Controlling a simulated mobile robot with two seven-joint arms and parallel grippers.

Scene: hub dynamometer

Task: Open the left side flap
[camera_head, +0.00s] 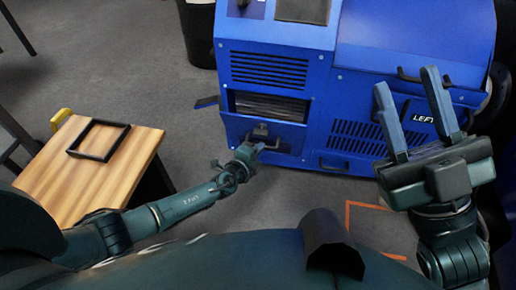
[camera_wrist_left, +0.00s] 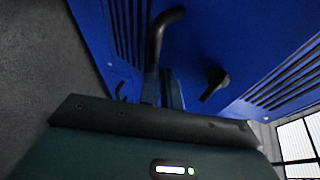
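The blue machine (camera_head: 310,62) stands ahead. A "LEFT" label (camera_head: 422,118) is on its right part, partly covered by my right gripper. Which panel is the left side flap is not clear. My left gripper (camera_head: 256,148) is at the lower front, beside a dark fitting (camera_head: 262,130) below a slot. In the left wrist view, its fingers (camera_wrist_left: 166,88) look close together near a curved black handle (camera_wrist_left: 160,35). Whether they grip it is unclear. A black knob (camera_wrist_left: 215,82) is to the right. My right gripper (camera_head: 412,100) is open and empty, its fingers pointing up.
Black handles show at the upper right (camera_head: 410,76) and low on the front (camera_head: 333,165). A small blue plate (camera_head: 207,102) juts out at the machine's left. A wooden table (camera_head: 85,180) with a black frame (camera_head: 99,140) stands left. Grey floor (camera_head: 150,75) is free between.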

